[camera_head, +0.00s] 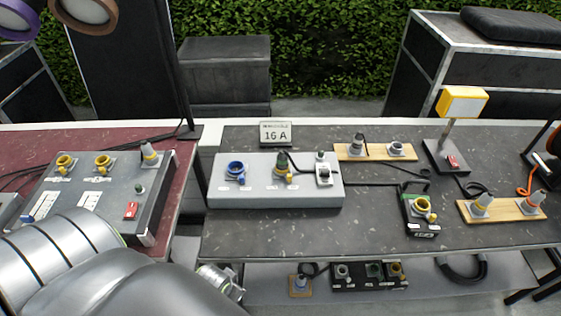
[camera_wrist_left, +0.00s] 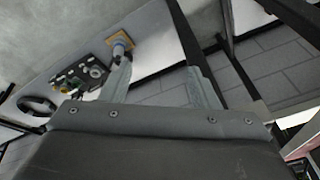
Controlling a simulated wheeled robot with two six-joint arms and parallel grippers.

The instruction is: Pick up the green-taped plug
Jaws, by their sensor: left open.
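A plug with a dark green body (camera_head: 282,161) stands upright in the grey socket box (camera_head: 260,200) on the dark table; its tape is too small to make out for certain. My left gripper (camera_head: 222,282) is low at the table's front edge, partly hidden by my own silver arm, and well apart from that plug. In the left wrist view its two fingers are spread and empty (camera_wrist_left: 160,72). A grey plug with a blue band (camera_wrist_left: 121,44) on a small wooden block shows beyond the left finger; in the head view this plug (camera_head: 300,282) is on the lower shelf.
A socket strip (camera_head: 345,276) lies on the lower shelf. A sign reading 16 A (camera_head: 276,133) stands behind the grey box. A socket panel (camera_head: 110,205) is on the left table. The table's front middle is clear.

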